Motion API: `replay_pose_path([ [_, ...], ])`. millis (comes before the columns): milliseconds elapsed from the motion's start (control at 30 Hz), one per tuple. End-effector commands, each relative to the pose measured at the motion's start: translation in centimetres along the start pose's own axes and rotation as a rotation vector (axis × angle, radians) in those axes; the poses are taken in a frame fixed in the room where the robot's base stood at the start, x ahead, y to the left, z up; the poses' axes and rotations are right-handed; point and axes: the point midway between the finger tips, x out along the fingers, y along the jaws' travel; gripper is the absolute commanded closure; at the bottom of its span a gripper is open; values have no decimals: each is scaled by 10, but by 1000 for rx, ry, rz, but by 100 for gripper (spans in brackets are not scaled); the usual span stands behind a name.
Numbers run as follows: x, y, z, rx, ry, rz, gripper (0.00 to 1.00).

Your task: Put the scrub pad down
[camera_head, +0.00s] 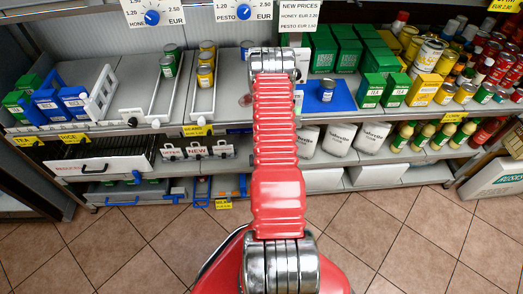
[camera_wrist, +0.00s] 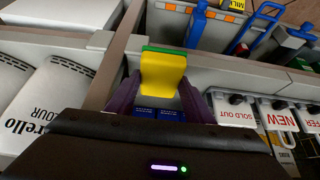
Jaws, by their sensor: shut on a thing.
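The scrub pad (camera_wrist: 163,76), a yellow block with a green layer along its far edge, is between the purple fingers of my gripper (camera_wrist: 160,88) in the wrist view. My gripper is shut on it and holds it in front of the grey shelving. Whether the pad touches anything below cannot be told. In the head view my red arm reaches toward the middle of the shelves and hides the pad and gripper.
White flour bags (camera_head: 339,138) stand right of my arm on the lower shelf. Signs (camera_head: 197,150) stand to its left. Above are a blue mat (camera_head: 313,104) bearing a small jar, and tea boxes (camera_head: 370,90). Blue-handled items (camera_wrist: 261,22) lie beyond the pad. The tiled floor (camera_head: 420,235) is clear.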

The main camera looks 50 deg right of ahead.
Motion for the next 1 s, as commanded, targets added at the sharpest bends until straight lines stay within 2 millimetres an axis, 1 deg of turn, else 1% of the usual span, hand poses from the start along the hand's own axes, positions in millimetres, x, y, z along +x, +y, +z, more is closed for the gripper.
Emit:
replay_pose_path([
  [33, 5, 0, -10, 0, 4, 0, 70],
  [200, 21, 0, -38, -1, 4, 0, 70],
  [400, 38, 0, -67, -2, 2, 0, 70],
  [500, 45, 0, -79, -1, 1, 0, 70],
  [667, 50, -1, -87, -1, 0, 0, 70],
  [1000, 52, -1, -85, -1, -1, -1, 70],
])
